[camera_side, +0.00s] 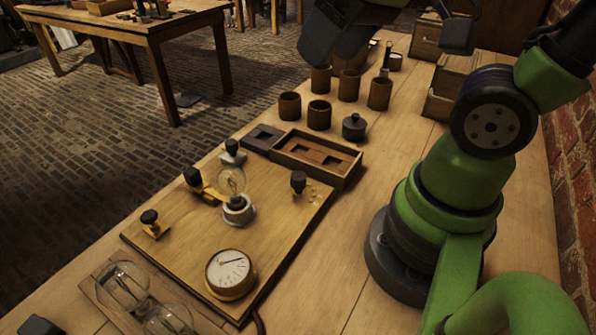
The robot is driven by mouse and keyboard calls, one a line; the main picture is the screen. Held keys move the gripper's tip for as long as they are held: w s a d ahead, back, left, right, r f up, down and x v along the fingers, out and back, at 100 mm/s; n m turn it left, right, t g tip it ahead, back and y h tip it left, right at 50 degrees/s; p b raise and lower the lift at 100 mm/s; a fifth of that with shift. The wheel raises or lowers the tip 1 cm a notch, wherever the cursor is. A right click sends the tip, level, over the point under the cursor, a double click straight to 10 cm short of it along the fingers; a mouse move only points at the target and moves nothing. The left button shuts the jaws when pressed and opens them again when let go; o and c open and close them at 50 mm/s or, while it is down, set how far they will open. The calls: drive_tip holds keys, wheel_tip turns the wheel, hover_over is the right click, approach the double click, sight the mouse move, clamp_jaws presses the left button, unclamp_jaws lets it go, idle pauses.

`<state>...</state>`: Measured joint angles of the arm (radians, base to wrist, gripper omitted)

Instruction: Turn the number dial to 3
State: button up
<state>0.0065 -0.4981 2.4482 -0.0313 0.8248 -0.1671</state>
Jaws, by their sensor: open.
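A dark knob (299,182) stands on the right side of the wooden board (185,240), with several small brass studs beside it. A round brass-rimmed gauge (231,272) with a white face and a thin needle sits near the board's front edge. No numbers are legible, so I cannot tell which of these is the number dial or its setting. My gripper (330,45) is a dark shape at the top edge, partly cut off, above and behind the brown jars. It is open and well away from the board, and I see nothing held in it.
Several brown jars (319,115) and a dark lidded pot (354,127) stand behind a wooden tray (340,165). A glass bulb (231,183) and dark-handled switches (193,177) rise from the board. Clear tabletop lies right of the board.

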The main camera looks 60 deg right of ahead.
drive_tip(key=w+d+f+n+g+h, duration=0.1)
drive_tip(key=w+d+f+n+g, duration=0.15)
drive_tip(key=w+f+n, duration=0.35)
drive_tip(key=n+g, duration=0.2)
drive_tip(key=g, duration=0.1)
hover_over(298, 176)
wheel_tip(298, 176, down, 8)
drive_tip(key=shift+f+n, duration=0.3)
drive_tip(key=shift+f, duration=0.35)
wheel_tip(298, 176, down, 9)
drive_tip(key=shift+f, duration=0.1)
drive_tip(key=c, duration=0.9)
